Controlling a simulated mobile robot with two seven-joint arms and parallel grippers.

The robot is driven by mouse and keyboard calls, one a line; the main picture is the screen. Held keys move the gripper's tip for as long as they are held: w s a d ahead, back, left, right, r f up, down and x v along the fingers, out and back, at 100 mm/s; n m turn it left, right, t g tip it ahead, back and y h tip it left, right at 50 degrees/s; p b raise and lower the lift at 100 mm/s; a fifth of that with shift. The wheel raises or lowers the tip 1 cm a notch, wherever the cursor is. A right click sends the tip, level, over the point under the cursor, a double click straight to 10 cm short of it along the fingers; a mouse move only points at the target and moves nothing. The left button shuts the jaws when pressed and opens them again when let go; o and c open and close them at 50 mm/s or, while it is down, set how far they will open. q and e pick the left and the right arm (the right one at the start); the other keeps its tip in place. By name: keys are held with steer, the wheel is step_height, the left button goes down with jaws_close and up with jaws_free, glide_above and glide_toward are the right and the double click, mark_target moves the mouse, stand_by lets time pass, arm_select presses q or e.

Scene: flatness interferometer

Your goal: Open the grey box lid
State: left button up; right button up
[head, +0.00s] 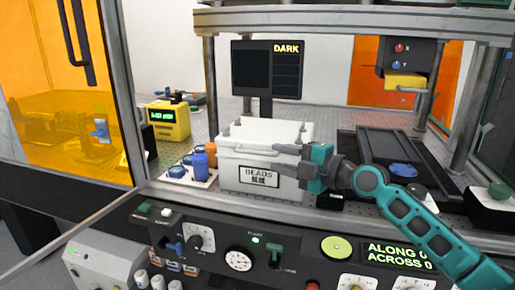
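The grey box (238,176) is pale, with a "BEADS" label on its front, and stands on the perforated table inside the frame. Its lid (262,132) lies flat on top and looks closed, with small knobs at its corners and a handle-like strip along the front edge. My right gripper (278,158), teal with grey fingers, reaches in from the right at the box's front right side. Its two fingers are apart, one near lid height and one lower. Nothing shows between them, and I cannot tell whether they touch the box. My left gripper is not in view.
Blue and orange bottles (200,162) stand left of the box, with a yellow instrument (169,120) behind. A dark tray (378,155) lies to the right. A control panel (215,235) runs along the front. A metal post (210,75) and an orange door (70,100) bound the left.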

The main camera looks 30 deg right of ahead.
mark_target(264, 153)
steer(key=p+x, duration=0.1)
steer(key=x, duration=0.4)
steer(key=shift+w+a+p, duration=0.1)
steer(key=shift+w+p, duration=0.2)
steer(key=shift+w, duration=0.05)
steer(key=shift+x, duration=0.8)
steer(key=shift+f, duration=0.1)
steer(key=shift+s, duration=0.1)
jaws_close()
